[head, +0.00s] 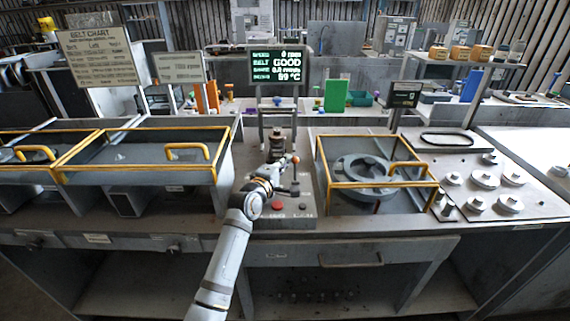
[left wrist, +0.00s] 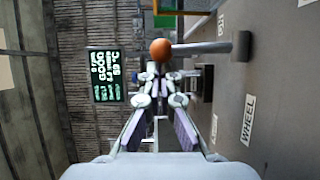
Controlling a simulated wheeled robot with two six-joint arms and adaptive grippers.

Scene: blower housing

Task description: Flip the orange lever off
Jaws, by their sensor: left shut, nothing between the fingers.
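The orange lever is a grey rod with an orange ball knob (head: 295,159), standing roughly upright on the central control panel. In the left wrist view, which is turned sideways, the orange knob (left wrist: 161,48) and its rod show just beyond and beside my fingertips. My left gripper (head: 281,166) is just left of the lever, at about knob height. Its fingers (left wrist: 156,72) are closed together and empty. Whether they touch the lever I cannot tell. My right gripper is in neither view.
A red button (head: 277,205) sits on the panel in front of the lever. A lit display (head: 276,58) stands behind. Yellow-railed bays flank the panel, the right one (head: 333,185) holding a round grey housing (head: 362,172). A label reading WHEEL (left wrist: 248,119) lies on the panel.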

